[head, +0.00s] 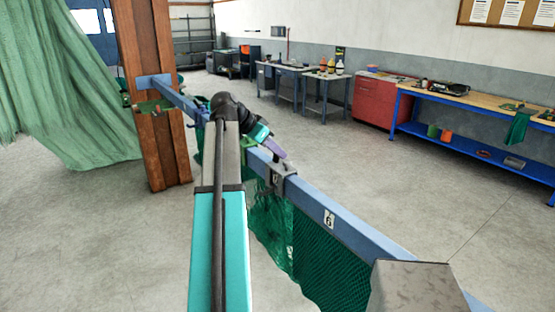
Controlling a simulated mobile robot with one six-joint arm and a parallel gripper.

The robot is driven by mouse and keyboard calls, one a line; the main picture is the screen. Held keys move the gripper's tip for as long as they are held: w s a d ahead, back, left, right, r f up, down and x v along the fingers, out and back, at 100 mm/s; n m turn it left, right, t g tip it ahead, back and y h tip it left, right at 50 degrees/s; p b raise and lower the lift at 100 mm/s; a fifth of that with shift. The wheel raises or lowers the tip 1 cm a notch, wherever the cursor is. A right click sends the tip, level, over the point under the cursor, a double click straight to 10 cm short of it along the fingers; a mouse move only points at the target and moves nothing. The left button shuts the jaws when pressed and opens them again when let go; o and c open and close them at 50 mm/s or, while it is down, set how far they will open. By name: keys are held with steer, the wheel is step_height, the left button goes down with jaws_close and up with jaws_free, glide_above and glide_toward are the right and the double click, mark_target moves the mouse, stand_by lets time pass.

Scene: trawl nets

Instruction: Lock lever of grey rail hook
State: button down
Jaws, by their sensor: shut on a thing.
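The grey rail hook (284,184) sits over the blue rail, right of the middle of the head view, with a dark mark on its face. My gripper (279,155), at the end of my teal arm, reaches down to the top of this hook. It is shut at the hook's lever, with its purple-tinted end touching or almost touching the hook's top. The lever itself is too small and too covered to make out, so its angle cannot be told.
The blue rail (375,237) runs from the wooden post (152,90) to the lower right. Green netting (325,265) hangs below it. A grey block (412,288) stands at the lower right. Workbenches (480,105) line the far wall, with open floor between.

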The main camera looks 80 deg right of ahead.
steer(key=shift+w+a+f+g+h+b, duration=0.1)
steer(key=shift+w+a+g+h+b, duration=0.1)
steer(key=shift+g+h+b, duration=0.75)
steer(key=shift+w+a+f+g+h+b, duration=0.15)
steer(key=shift+g+h+b, duration=0.15)
steer(key=shift+b, duration=1.25)
steer(key=g+h+b, duration=0.1)
steer(key=b, duration=0.1)
steer(key=g+b, duration=0.1)
steer(key=b, duration=0.2)
steer(key=shift+w+a+h, duration=0.25)
steer(key=shift+h, duration=0.1)
steer(key=shift+w+g+b, duration=0.1)
steer(key=shift+g+b, duration=0.15)
steer(key=shift+b, duration=0.5)
steer(key=shift+a+r+g+h+b, duration=0.1)
steer(key=shift+r+g+h+b, duration=0.2)
steer(key=shift+h+b, duration=0.25)
steer(key=c, duration=1.6)
jaws_free()
steer(key=shift+f, duration=0.1)
steer(key=shift+c, duration=0.2)
steer(key=shift+f, duration=0.1)
steer(key=shift+a, duration=0.1)
